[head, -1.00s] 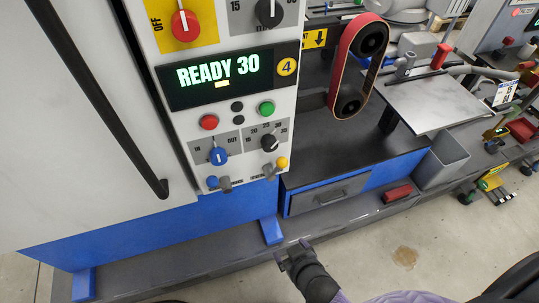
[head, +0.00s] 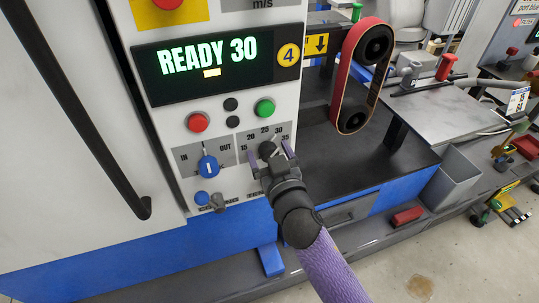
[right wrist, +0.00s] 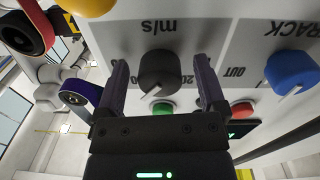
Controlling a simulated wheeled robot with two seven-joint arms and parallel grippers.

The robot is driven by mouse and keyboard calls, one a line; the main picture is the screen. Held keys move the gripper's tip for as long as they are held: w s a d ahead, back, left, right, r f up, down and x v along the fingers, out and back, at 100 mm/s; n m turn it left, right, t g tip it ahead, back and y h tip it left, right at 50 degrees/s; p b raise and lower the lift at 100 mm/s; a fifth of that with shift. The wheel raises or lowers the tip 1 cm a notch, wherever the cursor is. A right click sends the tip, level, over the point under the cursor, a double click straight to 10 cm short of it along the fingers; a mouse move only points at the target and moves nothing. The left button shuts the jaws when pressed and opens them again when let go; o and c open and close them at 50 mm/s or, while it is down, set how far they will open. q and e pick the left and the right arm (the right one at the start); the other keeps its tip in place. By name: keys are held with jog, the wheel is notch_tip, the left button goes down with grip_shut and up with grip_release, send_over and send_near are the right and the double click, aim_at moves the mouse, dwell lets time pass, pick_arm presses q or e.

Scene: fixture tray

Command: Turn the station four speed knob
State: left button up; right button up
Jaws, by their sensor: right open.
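The black speed knob (head: 267,150) is on the white station panel (head: 222,105), below the green button, with a scale from 15 to 35 around it. The display (head: 219,62) reads READY 30, beside a yellow disc marked 4 (head: 288,53). My right gripper (head: 271,157) is open at the knob, with one finger on each side. In the right wrist view the knob (right wrist: 160,72) sits between the open fingers (right wrist: 160,85), with a gap on each side. The white pointer line on the knob shows there. My left gripper is not in view.
A blue IN/OUT knob (head: 208,166) is left of the speed knob. Red (head: 198,122) and green (head: 265,107) buttons are above. A red belt sander (head: 362,75) stands to the right over a dark bench. A long black handle (head: 90,120) is at left.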

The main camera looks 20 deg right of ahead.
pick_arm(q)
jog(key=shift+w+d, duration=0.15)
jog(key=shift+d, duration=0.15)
pick_arm(e)
jog(key=shift+c, duration=0.3)
jog(key=c, duration=0.7)
grip_shut()
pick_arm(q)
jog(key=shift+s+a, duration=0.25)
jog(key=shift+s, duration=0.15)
